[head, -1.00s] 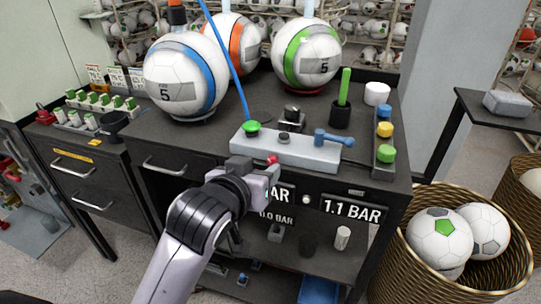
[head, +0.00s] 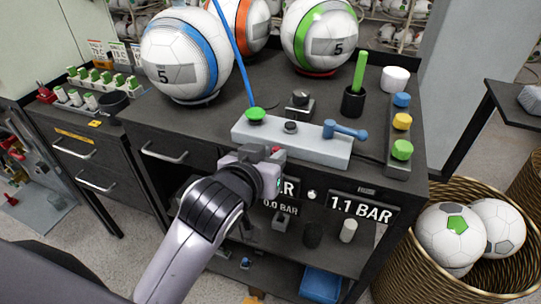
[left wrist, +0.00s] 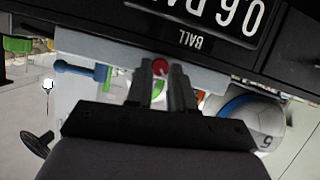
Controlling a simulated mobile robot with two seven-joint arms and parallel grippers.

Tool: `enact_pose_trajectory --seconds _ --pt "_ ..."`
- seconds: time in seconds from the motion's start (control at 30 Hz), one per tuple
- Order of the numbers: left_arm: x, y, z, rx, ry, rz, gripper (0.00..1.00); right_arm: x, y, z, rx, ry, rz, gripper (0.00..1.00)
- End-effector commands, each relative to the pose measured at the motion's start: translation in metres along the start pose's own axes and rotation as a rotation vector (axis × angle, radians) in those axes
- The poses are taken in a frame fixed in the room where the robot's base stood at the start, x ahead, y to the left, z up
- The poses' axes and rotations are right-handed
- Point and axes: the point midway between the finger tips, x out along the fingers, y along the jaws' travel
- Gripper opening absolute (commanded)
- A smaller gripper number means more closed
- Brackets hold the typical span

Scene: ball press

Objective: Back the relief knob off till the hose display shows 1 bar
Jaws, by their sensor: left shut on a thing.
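The red relief knob (left wrist: 160,66) is on the front of the pale grey valve block (head: 300,143). In the left wrist view it sits between my left fingertips (left wrist: 161,80), which are shut on it. My left gripper (head: 268,160) hides most of the knob in the head view. The right display (head: 361,208) under the table edge reads 1.1 BAR; I cannot read a label on it. My right gripper is out of view.
Balls stand behind on the dark table. Coloured buttons (head: 402,121) line the right edge. A basket of balls (head: 405,265) stands at right.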

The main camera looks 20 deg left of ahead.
Motion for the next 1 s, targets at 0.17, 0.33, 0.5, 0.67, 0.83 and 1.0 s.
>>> enact_pose_trajectory --seconds 0.17,0.33,0.5,0.67,0.83,1.0 --pt "0.0001 -0.0002 0.0000 -0.003 0.000 0.001 0.00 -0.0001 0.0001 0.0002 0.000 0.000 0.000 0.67" --pt "0.0003 -0.0017 0.0009 -0.109 -0.003 0.043 0.00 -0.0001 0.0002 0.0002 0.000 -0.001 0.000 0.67" --pt "0.0004 -0.0031 0.0009 -0.229 -0.002 0.093 0.00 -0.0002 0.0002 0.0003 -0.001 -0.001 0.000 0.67" --pt "0.0003 -0.0034 0.0001 -0.261 0.001 0.108 0.00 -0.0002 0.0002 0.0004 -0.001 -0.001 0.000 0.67" --pt "0.0004 -0.0033 0.0000 -0.259 0.001 0.107 0.00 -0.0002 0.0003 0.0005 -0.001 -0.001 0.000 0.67" --pt "0.0004 -0.0033 0.0000 -0.258 0.001 0.107 0.48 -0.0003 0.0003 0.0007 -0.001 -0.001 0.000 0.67"
